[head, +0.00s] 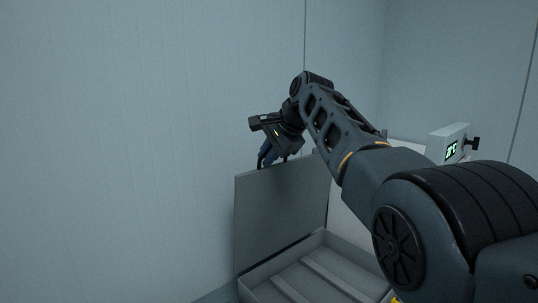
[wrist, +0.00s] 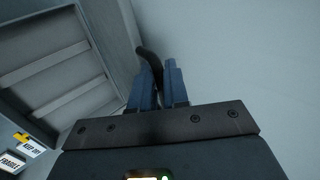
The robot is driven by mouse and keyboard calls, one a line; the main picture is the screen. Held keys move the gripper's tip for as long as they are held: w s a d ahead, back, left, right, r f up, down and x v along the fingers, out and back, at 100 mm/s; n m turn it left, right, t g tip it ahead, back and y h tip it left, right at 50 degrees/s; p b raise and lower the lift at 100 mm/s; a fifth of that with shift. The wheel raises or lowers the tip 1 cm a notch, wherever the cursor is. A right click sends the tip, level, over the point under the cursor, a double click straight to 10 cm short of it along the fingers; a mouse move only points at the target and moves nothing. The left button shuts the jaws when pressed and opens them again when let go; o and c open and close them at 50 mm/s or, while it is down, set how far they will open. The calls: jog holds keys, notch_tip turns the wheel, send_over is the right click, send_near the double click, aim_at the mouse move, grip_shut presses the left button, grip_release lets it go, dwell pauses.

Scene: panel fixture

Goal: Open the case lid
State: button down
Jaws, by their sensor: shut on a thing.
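The grey case (head: 318,242) stands low in the head view, with its lid (head: 282,208) raised and standing roughly upright. The inside of the case, with pale crosswise strips, shows; it also shows at the left of the wrist view (wrist: 38,62). My gripper (head: 268,156) is at the top edge of the lid. In the wrist view, the two blue fingers of my gripper (wrist: 158,84) are closed on a dark curved handle (wrist: 147,58). The lower part of the handle is hidden between the fingers.
A pale wall (head: 120,140) rises behind and left of the lid. A white box with a green display (head: 452,149) and a dark knob stands right of the case. "Keep dry" (wrist: 29,145) and "fragile" (wrist: 12,162) labels show at lower left in the wrist view.

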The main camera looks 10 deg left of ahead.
jog(key=shift+s+a+f, duration=0.1)
jog(key=shift+s+f, duration=0.1)
jog(key=shift+f, duration=0.55)
jog(key=c, duration=1.3)
grip_release()
jog(key=shift+o, duration=0.2)
jog(key=b+v, duration=0.2)
jog(key=v, duration=0.7)
jog(key=shift+w+a+r, duration=0.25)
jog(key=shift+w+r, duration=0.05)
jog(key=shift+w, duration=0.05)
